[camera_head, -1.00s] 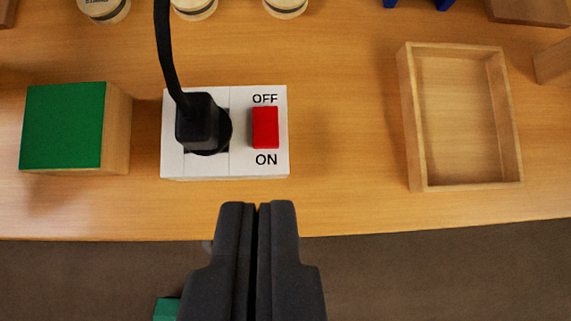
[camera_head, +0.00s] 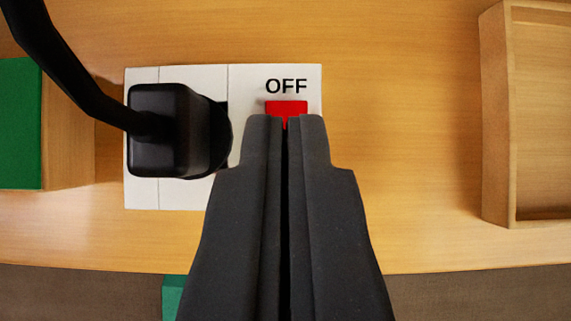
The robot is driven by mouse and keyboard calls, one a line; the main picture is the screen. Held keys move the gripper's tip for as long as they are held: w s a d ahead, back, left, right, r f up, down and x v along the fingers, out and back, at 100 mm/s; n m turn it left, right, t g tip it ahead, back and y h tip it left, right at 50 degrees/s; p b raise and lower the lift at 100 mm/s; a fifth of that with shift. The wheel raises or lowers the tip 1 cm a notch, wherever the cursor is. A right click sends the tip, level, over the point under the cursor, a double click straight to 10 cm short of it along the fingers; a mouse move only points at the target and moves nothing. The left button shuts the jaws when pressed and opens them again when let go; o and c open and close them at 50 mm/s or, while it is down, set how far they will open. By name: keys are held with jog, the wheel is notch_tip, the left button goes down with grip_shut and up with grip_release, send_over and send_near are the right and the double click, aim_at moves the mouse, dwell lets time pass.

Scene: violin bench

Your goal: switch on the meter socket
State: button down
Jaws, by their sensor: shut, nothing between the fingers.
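The meter socket (camera_head: 142,195) is a white box on the wooden bench, left of centre. A black plug (camera_head: 170,130) with a thick black cable sits in its left part. Its red rocker switch (camera_head: 287,108) is on the right part, with "OFF" printed above it. My gripper (camera_head: 286,118) is shut and empty. Its fingertips are over the lower part of the switch and hide it, along with the "ON" label. I cannot tell whether the tips touch the switch or which way it is tilted.
A block with a green top (camera_head: 20,125) stands left of the socket. An open wooden tray (camera_head: 496,120) lies to the right, with bare bench between. The bench's front edge runs below, and a green thing (camera_head: 173,295) shows partly beyond it.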

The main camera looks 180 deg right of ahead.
jog(key=shift+s+f, duration=0.15)
jog(key=shift+f, duration=0.85)
jog(key=shift+s+f, duration=0.1)
jog(key=shift+f, duration=0.9)
jog(key=shift+f+b, duration=0.1)
jog(key=shift+b, duration=0.3)
jog(key=shift+s+f+t+b, duration=0.1)
jog(key=shift+f+t+b, duration=0.2)
jog(key=shift+b, duration=0.5)
jog(key=shift+d+r, duration=0.1)
jog(key=shift+r, duration=0.15)
jog(key=shift+p, duration=0.3)
jog(key=shift+r, duration=0.75)
jog(key=shift+r, duration=0.1)
